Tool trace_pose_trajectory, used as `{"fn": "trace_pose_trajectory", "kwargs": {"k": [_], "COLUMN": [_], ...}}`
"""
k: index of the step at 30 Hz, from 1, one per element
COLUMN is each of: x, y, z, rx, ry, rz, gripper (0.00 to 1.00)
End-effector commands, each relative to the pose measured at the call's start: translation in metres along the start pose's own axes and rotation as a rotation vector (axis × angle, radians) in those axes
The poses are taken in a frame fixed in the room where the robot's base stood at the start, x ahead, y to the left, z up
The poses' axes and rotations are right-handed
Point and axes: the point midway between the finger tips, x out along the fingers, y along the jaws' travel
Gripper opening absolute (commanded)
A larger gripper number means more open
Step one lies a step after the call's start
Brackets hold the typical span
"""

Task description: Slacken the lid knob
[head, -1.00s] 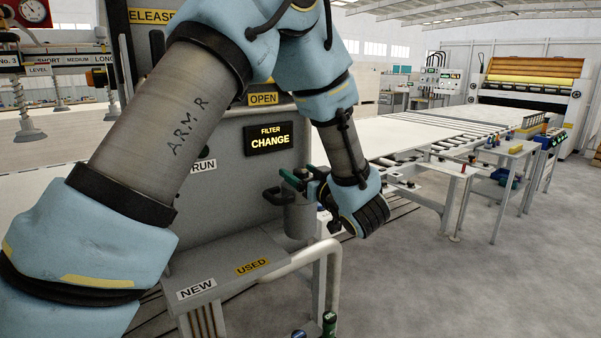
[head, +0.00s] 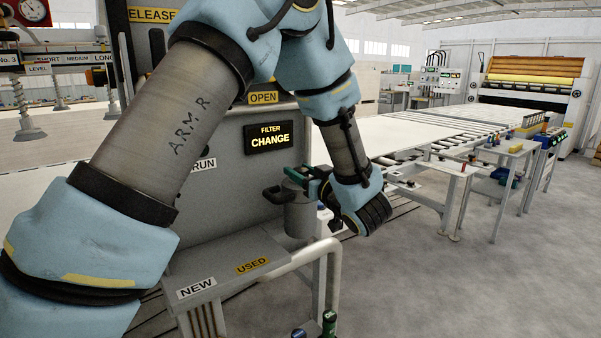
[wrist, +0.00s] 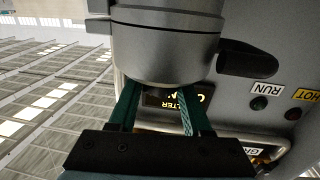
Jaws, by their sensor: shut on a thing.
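The grey filter canister (head: 299,219) stands on the side of the grey cabinet, below the lit "FILTER CHANGE" sign. A dark handle (head: 277,194) sticks out at its left. My gripper (head: 305,175) is at the top of the canister, its green fingers reaching in from the right. In the wrist view, which is upside down, the canister lid (wrist: 165,62) fills the top middle. The green fingers of my gripper (wrist: 160,103) stand apart on both sides of a small dark knob (wrist: 160,93) under the lid. They are shut on this knob, which is mostly hidden.
A grey shelf (head: 225,275) marked "NEW" and "USED" lies in front of the canister, with a pale pipe rail (head: 303,254) at its right. A green-capped item (head: 329,322) shows at the bottom edge. A roller conveyor (head: 440,150) runs behind. The floor at right is clear.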

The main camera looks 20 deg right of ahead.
Motion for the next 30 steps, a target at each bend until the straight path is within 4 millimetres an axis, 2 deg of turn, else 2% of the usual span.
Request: {"fn": "trace_pose_trajectory", "kwargs": {"k": [21,30], "x": [-0.0001,0.0000], "y": [0.0011,0.0006], "z": [0.0013,0.0008], "rx": [-0.001,0.000], "ry": [-0.001,-0.001], "rz": [-0.451,-0.560], "gripper": [0.00,0.00]}}
